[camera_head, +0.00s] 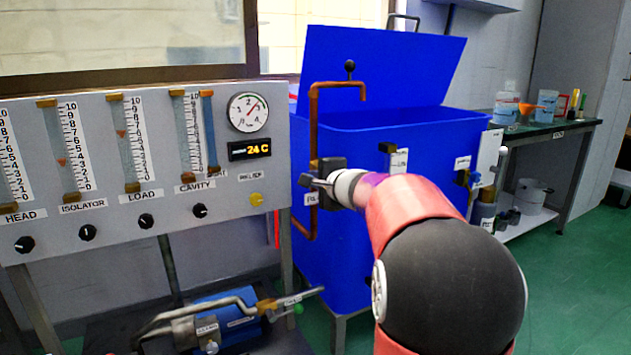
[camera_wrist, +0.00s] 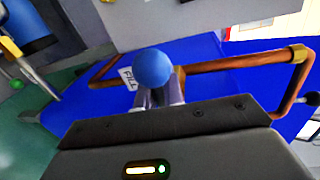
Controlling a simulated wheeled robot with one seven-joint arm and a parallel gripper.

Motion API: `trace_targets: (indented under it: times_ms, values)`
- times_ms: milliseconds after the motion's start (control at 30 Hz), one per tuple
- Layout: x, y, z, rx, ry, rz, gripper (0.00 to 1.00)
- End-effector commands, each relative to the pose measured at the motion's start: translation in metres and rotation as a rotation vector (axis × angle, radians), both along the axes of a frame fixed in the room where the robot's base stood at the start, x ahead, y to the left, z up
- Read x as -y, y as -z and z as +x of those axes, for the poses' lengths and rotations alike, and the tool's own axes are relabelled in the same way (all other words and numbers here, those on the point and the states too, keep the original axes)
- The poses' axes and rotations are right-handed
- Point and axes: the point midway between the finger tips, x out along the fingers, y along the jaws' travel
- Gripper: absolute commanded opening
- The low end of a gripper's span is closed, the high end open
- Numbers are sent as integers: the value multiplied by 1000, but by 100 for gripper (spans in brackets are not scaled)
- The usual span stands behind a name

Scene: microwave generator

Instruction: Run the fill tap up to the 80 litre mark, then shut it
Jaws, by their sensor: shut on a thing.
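The blue tank (camera_head: 345,265) stands at the centre with its lid (camera_head: 380,65) raised. A copper fill pipe (camera_head: 313,125) runs along its left side and bends over the rim; it also shows in the wrist view (camera_wrist: 235,63). My gripper (camera_head: 322,183) is at this pipe, beside the FILL label (camera_head: 311,199). In the wrist view my gripper (camera_wrist: 160,98) is shut on the fill tap handle, whose blue round knob (camera_wrist: 152,67) sticks out past the fingers. The tap body is mostly hidden. I cannot see the water level or read an 80 litre mark.
A grey panel (camera_head: 100,215) with flow tubes, knobs, a round dial (camera_head: 248,112) and a 24 C display (camera_head: 250,149) stands at left. A blue pump (camera_head: 225,312) sits low below it. A bench (camera_head: 550,128) with containers is at right. Green floor is open at right.

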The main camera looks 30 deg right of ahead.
Motion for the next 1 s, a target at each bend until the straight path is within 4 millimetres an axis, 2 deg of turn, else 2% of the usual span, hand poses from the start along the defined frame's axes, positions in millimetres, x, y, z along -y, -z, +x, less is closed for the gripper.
trace_targets:
  times_ms: [300, 633, 667, 800, 1000]
  values:
    - [1, -9, 0, -7, 0, 210, 0]
    - [1, -10, 0, -9, -1, 223, 0]
    - [1, -10, 0, -9, -1, 223, 14]
    - [1, -10, 0, -9, 0, 222, 31]
    - [1, -10, 0, -9, 0, 222, 31]
